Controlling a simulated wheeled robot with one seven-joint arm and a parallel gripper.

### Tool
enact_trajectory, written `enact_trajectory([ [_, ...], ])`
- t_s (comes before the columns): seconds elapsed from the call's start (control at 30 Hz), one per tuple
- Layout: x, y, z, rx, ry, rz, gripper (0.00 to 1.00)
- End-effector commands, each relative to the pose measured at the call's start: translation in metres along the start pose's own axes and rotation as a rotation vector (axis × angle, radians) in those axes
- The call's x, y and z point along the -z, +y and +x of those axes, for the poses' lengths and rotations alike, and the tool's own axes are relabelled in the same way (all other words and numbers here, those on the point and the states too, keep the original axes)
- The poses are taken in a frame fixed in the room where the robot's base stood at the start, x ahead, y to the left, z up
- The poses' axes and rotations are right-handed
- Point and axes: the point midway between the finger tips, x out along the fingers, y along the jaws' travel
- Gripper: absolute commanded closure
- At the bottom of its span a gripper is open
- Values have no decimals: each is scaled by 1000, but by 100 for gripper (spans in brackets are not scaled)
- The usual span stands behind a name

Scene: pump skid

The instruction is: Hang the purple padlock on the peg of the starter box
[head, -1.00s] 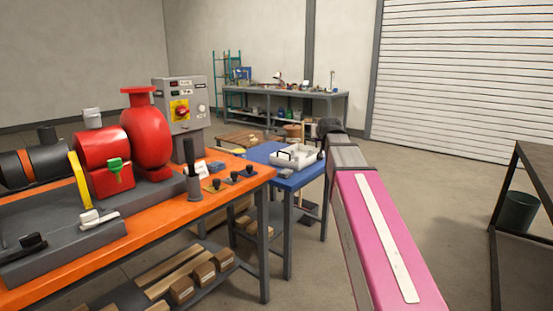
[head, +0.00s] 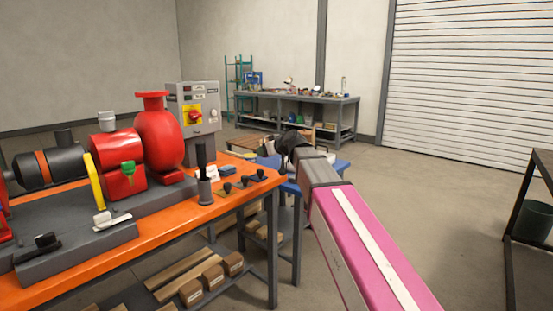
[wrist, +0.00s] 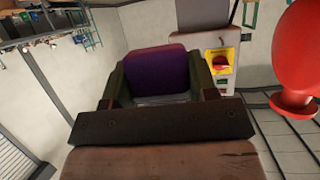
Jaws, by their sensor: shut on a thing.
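In the wrist view my gripper (wrist: 160,100) is shut on the purple padlock (wrist: 157,70), whose purple body sits between the two fingers. I cannot make out its shackle. In the head view my gripper (head: 288,145) is a dark shape at the end of my pink arm, in front of the blue table, and the padlock is hidden there. The grey starter box (head: 196,108) stands at the back of the orange bench, left of my gripper and apart from it. It has a red switch on a yellow plate, also in the wrist view (wrist: 221,64). I cannot clearly tell its peg.
The red pump (head: 160,140) and grey motor skid stand on the orange bench (head: 190,222), left of the box. A dark upright post (head: 203,170) and several small stamp-like black knobs are near the bench's right end. The blue table (head: 340,166) is mostly behind my arm.

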Motion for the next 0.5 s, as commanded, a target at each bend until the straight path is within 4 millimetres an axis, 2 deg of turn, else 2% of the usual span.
enact_trajectory([
  [0.1, 5, -26, 13, 75, 0, -31, 79],
  [0.2, 7, -37, 18, 109, 0, -46, 79],
  [0.5, 8, -42, 19, 123, 0, -52, 79],
])
